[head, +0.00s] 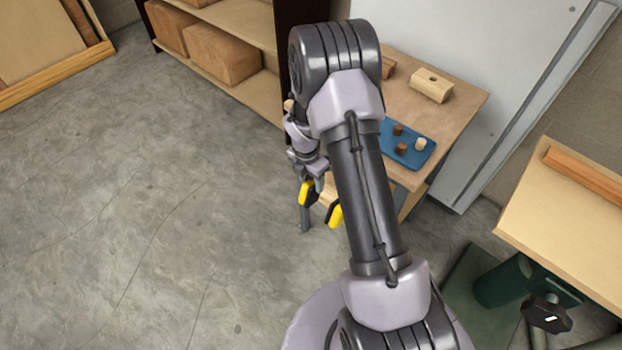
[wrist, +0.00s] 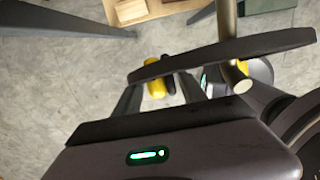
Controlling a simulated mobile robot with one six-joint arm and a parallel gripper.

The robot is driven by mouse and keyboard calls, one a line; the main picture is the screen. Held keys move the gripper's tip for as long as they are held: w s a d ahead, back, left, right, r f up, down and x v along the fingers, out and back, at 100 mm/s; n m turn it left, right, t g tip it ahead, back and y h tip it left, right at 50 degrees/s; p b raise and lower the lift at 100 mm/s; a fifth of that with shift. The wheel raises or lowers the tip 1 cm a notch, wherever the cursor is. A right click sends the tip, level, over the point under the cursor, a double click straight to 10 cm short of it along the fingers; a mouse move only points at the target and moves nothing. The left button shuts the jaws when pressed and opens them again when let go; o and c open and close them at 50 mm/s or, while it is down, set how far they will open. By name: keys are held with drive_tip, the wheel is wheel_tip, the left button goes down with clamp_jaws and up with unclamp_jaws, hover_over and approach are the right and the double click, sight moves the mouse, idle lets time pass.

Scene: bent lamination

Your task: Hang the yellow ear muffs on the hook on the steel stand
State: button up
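The ear muffs have two yellow cups with dark pads and a dark headband. In the head view, one yellow cup (head: 306,194) is just below my gripper (head: 312,172) and the other cup (head: 335,215) is lower right. The fingers look spread apart. The brownish steel post of the stand (wrist: 228,20) passes behind the headband, and a pale round tip, perhaps the hook, shows below it. I cannot tell whether the band rests on it.
A wooden table (head: 462,105) behind my arm holds a blue tray (head: 418,157) with small blocks and a wooden block (head: 431,86). A shelf (head: 245,28) with boxes stands at the back. Another bench (head: 570,230) is at the right. The left floor is clear.

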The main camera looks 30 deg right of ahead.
drive_tip(key=shift+o, duration=1.2)
drive_tip(key=shift+w+r, duration=0.1)
drive_tip(key=shift+r, duration=0.2)
wheel_tip(320, 180, up, 17)
drive_tip(key=a+p, duration=0.2)
drive_tip(key=p, duration=0.5)
drive_tip(key=shift+s, duration=0.25)
